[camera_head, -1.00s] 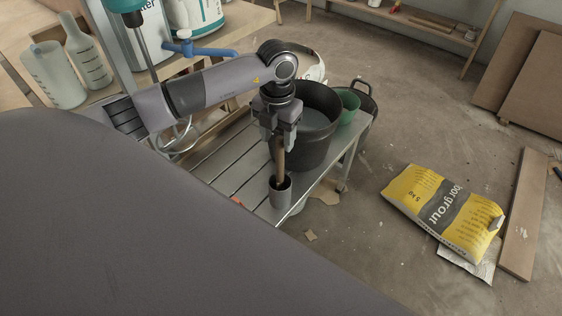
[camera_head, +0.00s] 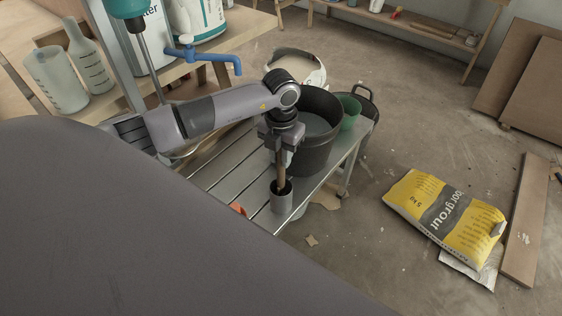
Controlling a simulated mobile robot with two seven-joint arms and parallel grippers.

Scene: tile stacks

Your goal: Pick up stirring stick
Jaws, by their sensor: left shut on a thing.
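The cup is near the front edge of a slatted metal bench. My left gripper (camera_head: 282,150) comes down from above and is shut on the upper part of the stick. My right gripper is not in view.
A large black bucket (camera_head: 318,150) stands close behind the gripper, with a green bucket (camera_head: 350,112) beyond it. A blue tap (camera_head: 205,56) is near my left arm. A yellow grout bag (camera_head: 445,215) lies on the floor at right.

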